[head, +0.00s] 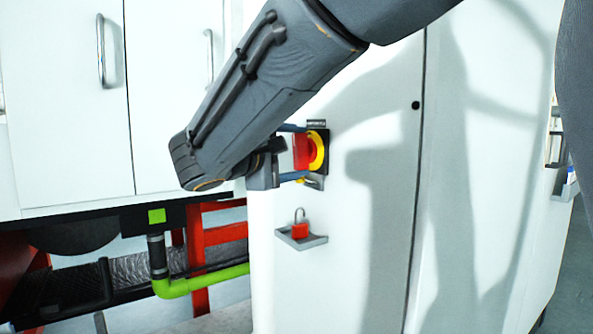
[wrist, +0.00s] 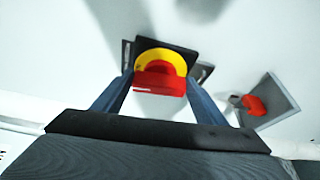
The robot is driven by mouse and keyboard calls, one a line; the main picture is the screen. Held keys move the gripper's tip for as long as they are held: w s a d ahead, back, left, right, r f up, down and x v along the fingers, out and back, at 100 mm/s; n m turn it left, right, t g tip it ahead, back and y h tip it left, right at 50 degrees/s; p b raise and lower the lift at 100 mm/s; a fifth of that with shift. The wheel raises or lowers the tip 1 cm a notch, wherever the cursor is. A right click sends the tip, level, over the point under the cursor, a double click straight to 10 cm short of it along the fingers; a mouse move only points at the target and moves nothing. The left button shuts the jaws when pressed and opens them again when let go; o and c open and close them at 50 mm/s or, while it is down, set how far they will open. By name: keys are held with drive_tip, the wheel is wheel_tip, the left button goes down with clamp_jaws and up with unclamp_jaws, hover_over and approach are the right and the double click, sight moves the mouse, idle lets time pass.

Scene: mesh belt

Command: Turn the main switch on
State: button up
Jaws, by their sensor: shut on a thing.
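The main switch is a red handle (head: 301,151) on a yellow disc (head: 320,149) with a dark backplate, mounted on the white cabinet front. In the wrist view the red handle (wrist: 160,81) lies between my two blue-grey fingers, with the yellow disc (wrist: 162,59) behind it. My gripper (head: 296,152) is shut on the red handle, one finger above it and one below in the head view. It also shows in the wrist view (wrist: 160,86). My arm and fingers hide part of the switch, and I cannot tell its on or off position.
A red padlock (head: 301,230) sits on a small grey tray (head: 313,242) just below the switch. White cabinet doors (head: 165,80) with handles are at the left. A green pipe (head: 205,283) and red frame (head: 201,262) are at lower left. The cabinet face right of the switch is clear.

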drive_tip(key=shift+f+m+t+b, duration=0.25)
drive_tip(key=shift+m+b, duration=0.45)
drive_tip(key=shift+b, duration=0.8)
drive_tip(key=shift+r, duration=0.1)
drive_tip(key=o, duration=1.1)
drive_tip(key=shift+c, duration=0.2)
drive_tip(key=v, duration=0.8)
